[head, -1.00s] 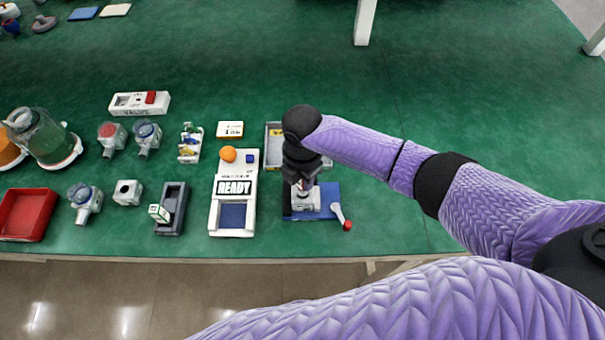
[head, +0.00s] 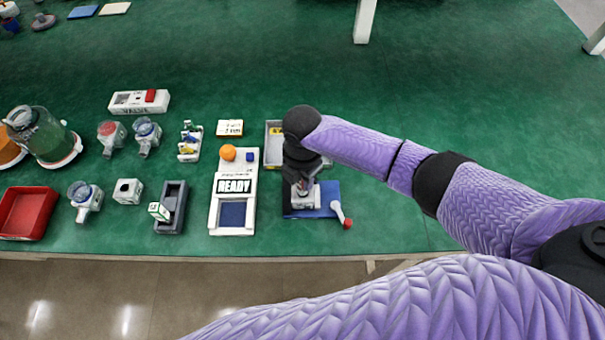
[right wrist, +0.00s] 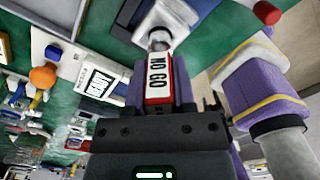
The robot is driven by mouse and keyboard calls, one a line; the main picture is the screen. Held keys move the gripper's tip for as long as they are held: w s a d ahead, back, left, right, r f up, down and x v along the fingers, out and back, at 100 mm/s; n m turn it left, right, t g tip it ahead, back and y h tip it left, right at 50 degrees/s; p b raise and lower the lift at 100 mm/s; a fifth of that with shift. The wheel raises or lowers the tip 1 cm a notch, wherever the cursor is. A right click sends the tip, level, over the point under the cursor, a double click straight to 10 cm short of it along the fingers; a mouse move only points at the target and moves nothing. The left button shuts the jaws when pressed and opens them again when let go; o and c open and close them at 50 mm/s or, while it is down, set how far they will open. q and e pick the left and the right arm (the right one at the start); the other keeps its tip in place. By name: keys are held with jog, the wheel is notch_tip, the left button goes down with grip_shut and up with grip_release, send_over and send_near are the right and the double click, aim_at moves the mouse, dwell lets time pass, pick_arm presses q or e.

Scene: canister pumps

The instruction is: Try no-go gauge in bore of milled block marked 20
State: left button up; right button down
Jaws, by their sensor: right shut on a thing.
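My right gripper (head: 303,186) is shut on the no-go gauge, which has a red-and-white handle lettered NO GO (right wrist: 158,75) in the right wrist view. The gauge's metal end points at a pale milled block (right wrist: 165,20). The end meets or overlaps the block in the picture; I cannot tell whether it is inside the bore. In the head view the block (head: 305,202) sits on a blue plate (head: 326,192), right under my gripper, which partly hides it. No marking on the block is readable. My left gripper is not in view.
A red-knobbed lever (head: 341,213) stands at the plate's right. Left of it are a white READY device (head: 234,186), a grey tray (head: 274,146), a dark holder (head: 172,208), another pale block (head: 127,191) and a red tray (head: 27,213).

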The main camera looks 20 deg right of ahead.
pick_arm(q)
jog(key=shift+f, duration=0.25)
pick_arm(e)
jog(key=shift+f, duration=0.3)
pick_arm(q)
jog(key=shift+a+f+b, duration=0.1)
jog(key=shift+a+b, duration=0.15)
jog(key=shift+b, duration=0.05)
pick_arm(e)
jog(key=shift+f, duration=0.15)
jog(key=shift+f, duration=0.2)
pick_arm(q)
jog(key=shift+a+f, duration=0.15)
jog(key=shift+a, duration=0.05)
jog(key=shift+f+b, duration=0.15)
jog(key=shift+b, duration=0.15)
pick_arm(e)
jog(key=shift+f, duration=0.25)
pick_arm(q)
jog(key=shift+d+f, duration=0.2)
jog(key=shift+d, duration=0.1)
pick_arm(e)
jog(key=shift+f, duration=0.3)
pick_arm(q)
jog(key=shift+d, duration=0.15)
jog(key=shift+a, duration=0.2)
